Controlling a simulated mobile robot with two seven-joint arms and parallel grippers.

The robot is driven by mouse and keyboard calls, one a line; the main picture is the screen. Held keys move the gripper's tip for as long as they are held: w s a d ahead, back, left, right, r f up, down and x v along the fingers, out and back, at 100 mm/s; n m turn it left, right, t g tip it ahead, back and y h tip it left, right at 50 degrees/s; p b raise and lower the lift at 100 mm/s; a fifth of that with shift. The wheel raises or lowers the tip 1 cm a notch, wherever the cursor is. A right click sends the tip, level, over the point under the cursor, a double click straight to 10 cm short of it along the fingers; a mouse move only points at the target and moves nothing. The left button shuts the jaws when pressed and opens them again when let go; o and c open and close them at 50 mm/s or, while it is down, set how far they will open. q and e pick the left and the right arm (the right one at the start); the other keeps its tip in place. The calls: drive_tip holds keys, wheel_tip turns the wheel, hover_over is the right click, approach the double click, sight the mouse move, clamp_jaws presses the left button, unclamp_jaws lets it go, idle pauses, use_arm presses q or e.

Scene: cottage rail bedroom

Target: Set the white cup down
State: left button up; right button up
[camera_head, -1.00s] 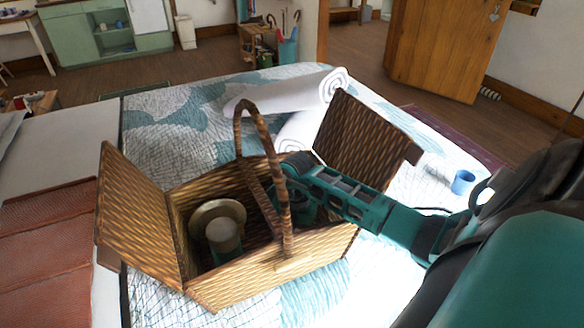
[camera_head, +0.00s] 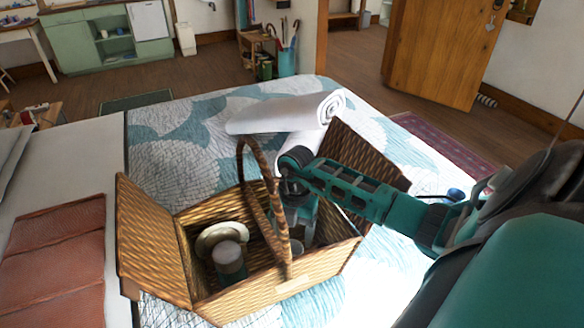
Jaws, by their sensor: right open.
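My right gripper (camera_head: 302,230) is open and points down inside the right half of the wicker picnic basket (camera_head: 285,292). The basket's tall handle passes in front of part of it. A small pale grey-white cup (camera_head: 297,247), probably the white cup, is in the basket just below the gripper. The handle and basket wall hide part of it, and I cannot tell if the fingers touch it. In the basket's left half are a pale round dish (camera_head: 222,236) and a dark green cylinder with a grey top (camera_head: 230,262). My left gripper is not in view.
The basket stands on the quilted bed (camera_head: 185,165) with both lids open (camera_head: 150,245). A rolled white towel (camera_head: 285,112) lies behind it. The quilt behind left is clear.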

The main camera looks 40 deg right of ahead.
drive_tip(key=shift+w+d+r, duration=0.1)
drive_tip(key=shift+r, duration=0.85)
drive_tip(key=shift+w+d+r, duration=0.1)
drive_tip(key=shift+r, duration=0.85)
